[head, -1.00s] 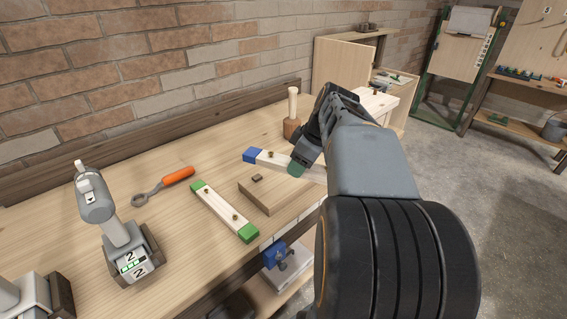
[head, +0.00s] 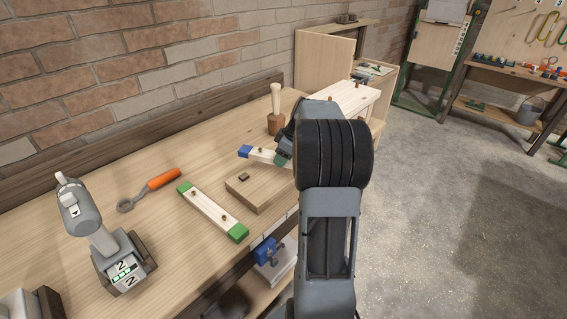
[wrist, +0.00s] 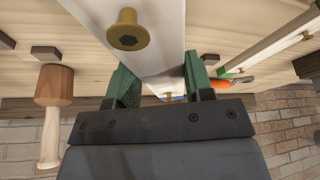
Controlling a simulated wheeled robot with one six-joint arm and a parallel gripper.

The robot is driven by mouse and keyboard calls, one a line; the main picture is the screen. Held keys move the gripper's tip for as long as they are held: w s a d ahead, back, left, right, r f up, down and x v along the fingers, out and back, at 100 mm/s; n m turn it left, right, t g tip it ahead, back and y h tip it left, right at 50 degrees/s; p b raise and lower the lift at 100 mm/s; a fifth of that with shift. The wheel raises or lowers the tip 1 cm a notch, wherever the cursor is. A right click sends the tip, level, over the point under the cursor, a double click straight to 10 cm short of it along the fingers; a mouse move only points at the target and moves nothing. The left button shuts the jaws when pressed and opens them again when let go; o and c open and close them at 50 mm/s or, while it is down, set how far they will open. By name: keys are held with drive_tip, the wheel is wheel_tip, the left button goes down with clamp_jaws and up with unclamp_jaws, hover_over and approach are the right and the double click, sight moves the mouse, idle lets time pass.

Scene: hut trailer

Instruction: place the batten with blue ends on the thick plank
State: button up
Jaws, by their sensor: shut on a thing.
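The batten with blue ends (head: 262,155) is in my gripper (head: 284,158). In the head view its left blue end shows and its right part is hidden behind my arm. In the wrist view the white batten (wrist: 150,45), with a brass screw, passes between my green fingers (wrist: 158,82), which are shut on it. The thick plank (head: 260,191), with a small dark block on top, lies on the bench just in front of the batten. The batten appears beyond the plank's far edge; I cannot tell how high it is above the bench.
A batten with green ends (head: 212,211) lies left of the plank. An orange-handled tool (head: 163,178), a grey power tool (head: 85,207) and a wooden mallet (head: 275,120) also stand or lie on the bench (head: 150,220). A brick wall runs behind.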

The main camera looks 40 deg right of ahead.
drive_tip(key=shift+w+d+f, duration=0.2)
drive_tip(key=shift+f, duration=1.65)
drive_tip(key=shift+f, duration=0.15)
drive_tip(key=o, duration=1)
